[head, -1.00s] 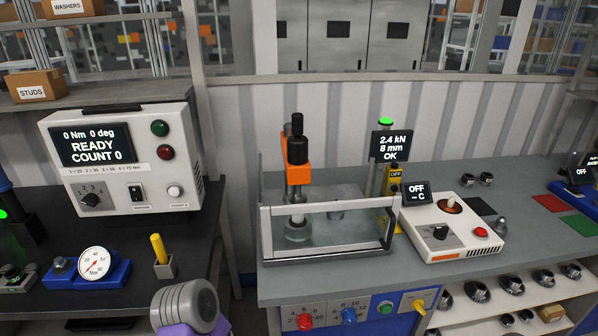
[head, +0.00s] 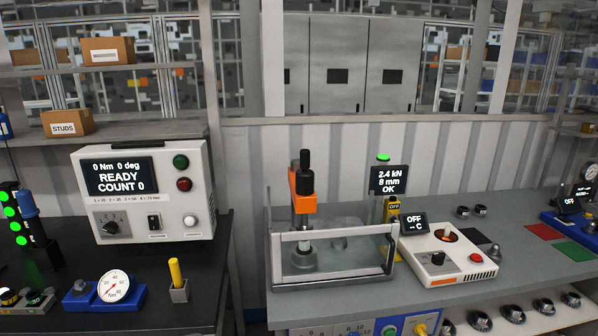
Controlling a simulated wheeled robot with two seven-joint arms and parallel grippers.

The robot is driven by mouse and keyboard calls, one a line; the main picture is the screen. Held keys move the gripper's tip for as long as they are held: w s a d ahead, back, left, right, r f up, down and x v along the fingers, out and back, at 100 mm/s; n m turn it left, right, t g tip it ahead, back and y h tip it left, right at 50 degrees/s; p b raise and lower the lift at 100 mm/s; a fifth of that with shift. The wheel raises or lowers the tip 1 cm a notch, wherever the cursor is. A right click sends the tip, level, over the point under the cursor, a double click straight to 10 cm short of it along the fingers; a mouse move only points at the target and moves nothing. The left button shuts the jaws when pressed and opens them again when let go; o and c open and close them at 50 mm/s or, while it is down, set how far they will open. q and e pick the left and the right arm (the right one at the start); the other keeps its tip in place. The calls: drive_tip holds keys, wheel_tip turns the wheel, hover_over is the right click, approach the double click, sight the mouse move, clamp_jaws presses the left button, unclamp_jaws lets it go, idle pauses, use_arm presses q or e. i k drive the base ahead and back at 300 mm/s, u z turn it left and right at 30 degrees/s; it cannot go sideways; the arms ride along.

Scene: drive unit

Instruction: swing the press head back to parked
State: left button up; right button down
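The press head (head: 303,183) is an orange block with a black cylinder on top and a metal ram below. It stands upright inside a clear-walled guard with a grey frame (head: 335,233) on the grey bench. The ram comes down over a round metal piece (head: 303,258) in the guard; whether they touch I cannot tell. The press display (head: 389,180) reads 2.4 kN, 8 mm, OK, with a green lamp (head: 383,157) above it. Neither of my grippers shows in the head view.
Left of the press are a torque controller (head: 146,192) reading READY COUNT 0, a dial gauge (head: 115,288) and a yellow-handled tool (head: 177,278). Right is a white heater unit (head: 450,254) reading OFF. Coloured mats (head: 573,251) lie farther right. A shelf below holds several metal parts.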

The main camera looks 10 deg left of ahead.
sight(301, 182)
drive_tip(key=k, duration=0.8)
drive_tip(key=z, duration=0.7)
drive_tip(key=i, duration=1.8)
drive_tip(key=u, duration=0.85)
